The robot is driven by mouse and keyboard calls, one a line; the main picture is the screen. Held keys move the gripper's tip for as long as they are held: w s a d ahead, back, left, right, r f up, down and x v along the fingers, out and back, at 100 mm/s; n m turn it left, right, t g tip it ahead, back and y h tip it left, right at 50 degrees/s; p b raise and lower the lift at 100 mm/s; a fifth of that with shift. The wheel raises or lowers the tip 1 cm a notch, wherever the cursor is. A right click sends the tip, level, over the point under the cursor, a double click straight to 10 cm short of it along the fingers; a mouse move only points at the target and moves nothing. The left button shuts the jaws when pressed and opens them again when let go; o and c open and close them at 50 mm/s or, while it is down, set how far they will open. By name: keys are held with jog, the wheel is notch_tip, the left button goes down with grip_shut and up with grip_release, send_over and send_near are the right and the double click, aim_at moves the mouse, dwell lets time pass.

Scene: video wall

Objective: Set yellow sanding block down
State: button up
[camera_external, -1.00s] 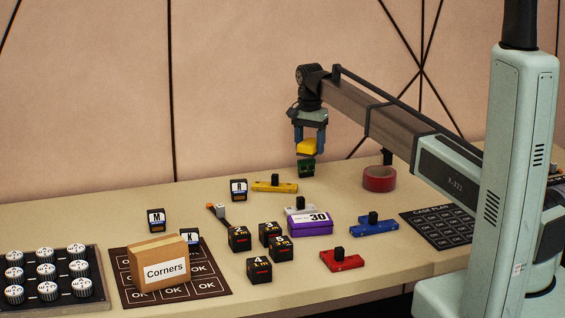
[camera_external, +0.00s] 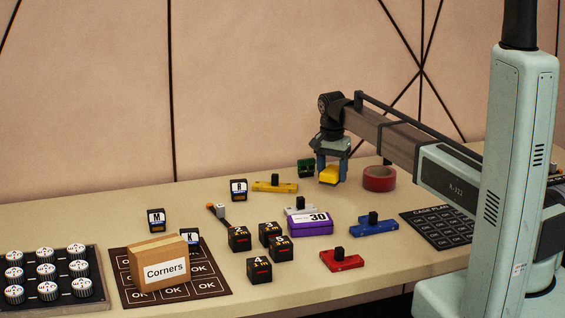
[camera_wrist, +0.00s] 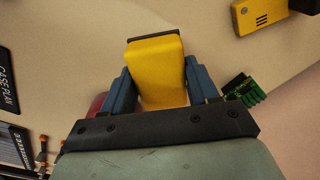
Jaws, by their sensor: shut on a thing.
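The yellow sanding block (camera_external: 330,174) is between the blue fingers of my gripper (camera_external: 332,168) in the external view, near the back of the table. My gripper is shut on it and points down. The block seems to be close above the table or touching it; I cannot tell which. In the wrist view the yellow block (camera_wrist: 157,72), with a dark strip along its far edge, sits between the two blue fingers (camera_wrist: 155,90). Its underside is hidden.
A yellow bar with a black knob (camera_external: 274,186) lies further left. Purple box (camera_external: 310,226) and blue knobbed bar (camera_external: 373,226) are in front, with bare table between.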

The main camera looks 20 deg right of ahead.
aim_at(332, 183)
jog(key=shift+f, duration=1.9)
jog(key=shift+f, duration=0.15)
jog(key=o, duration=1.1)
jog(key=shift+c, duration=0.2)
jog(key=r, duration=1.2)
jog(key=shift+s+a+r, duration=0.15)
jog(key=shift+s+a, duration=0.1)
